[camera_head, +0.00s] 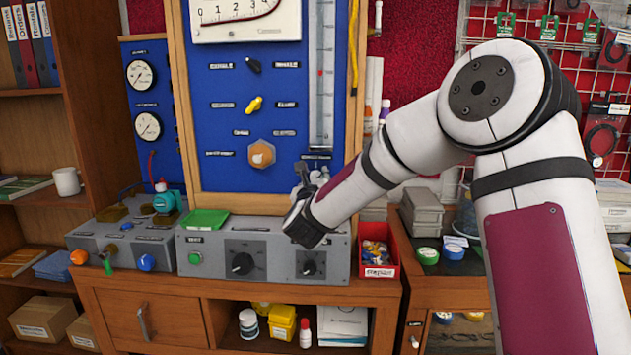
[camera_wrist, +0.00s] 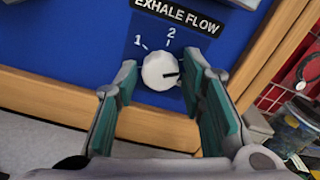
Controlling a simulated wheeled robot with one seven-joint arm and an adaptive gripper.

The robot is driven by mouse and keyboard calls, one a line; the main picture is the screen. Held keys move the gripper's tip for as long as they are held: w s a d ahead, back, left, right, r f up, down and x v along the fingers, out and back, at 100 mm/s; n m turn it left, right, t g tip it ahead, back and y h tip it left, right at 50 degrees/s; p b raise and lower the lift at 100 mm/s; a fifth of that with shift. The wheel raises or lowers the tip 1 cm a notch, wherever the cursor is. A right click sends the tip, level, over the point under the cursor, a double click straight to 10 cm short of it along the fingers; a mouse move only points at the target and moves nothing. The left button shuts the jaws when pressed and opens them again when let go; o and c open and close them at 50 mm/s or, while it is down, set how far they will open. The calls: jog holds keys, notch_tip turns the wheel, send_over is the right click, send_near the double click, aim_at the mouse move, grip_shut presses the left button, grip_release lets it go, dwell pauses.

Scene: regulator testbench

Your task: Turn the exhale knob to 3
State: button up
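The exhale knob is a round white dial with a dark pointer line (camera_wrist: 160,71), seen in the wrist view below the "EXHALE FLOW" label (camera_wrist: 176,14). Its pointer points right, slightly upward. The numerals 1 and 2 show above it. No 3 is visible, and the right finger covers part of the scale area. My gripper (camera_wrist: 162,72) has its two teal-padded fingertips on either side of the knob, with a narrow gap at the left; contact at the right is unclear. In the head view my gripper (camera_head: 305,178) is at the blue panel's lower right and hides the knob.
A grey control box (camera_head: 217,262) stands below my wrist. A red bin (camera_head: 379,250) is to its right.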

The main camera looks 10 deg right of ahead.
dwell(0.3)
jog(key=v, duration=1.2)
